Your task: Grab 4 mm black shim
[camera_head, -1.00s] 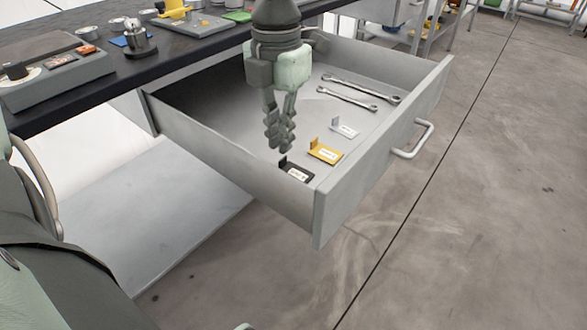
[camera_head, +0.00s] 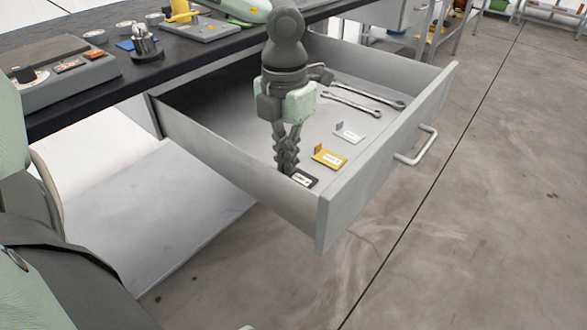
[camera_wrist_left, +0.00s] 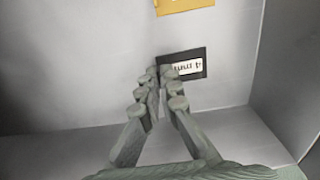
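The black shim (camera_head: 305,180), a small dark plate with a white label, lies on the floor of the open drawer near its front left corner. It also shows in the left wrist view (camera_wrist_left: 203,72). My left gripper (camera_head: 286,168) points down into the drawer with its fingertips at the shim's left end, where its upright tab is hidden. In the left wrist view the fingertips (camera_wrist_left: 159,71) are close together and overlap that end. Whether they grip the tab or stand slightly apart around it is unclear. My right gripper is not in view.
A yellow shim (camera_head: 330,157) and a silver shim (camera_head: 349,134) lie behind the black one. Two wrenches (camera_head: 352,103) lie farther back. The drawer's front wall (camera_head: 385,150) and side wall (camera_head: 240,165) stand close to the gripper. The workbench (camera_head: 85,95) holds several items.

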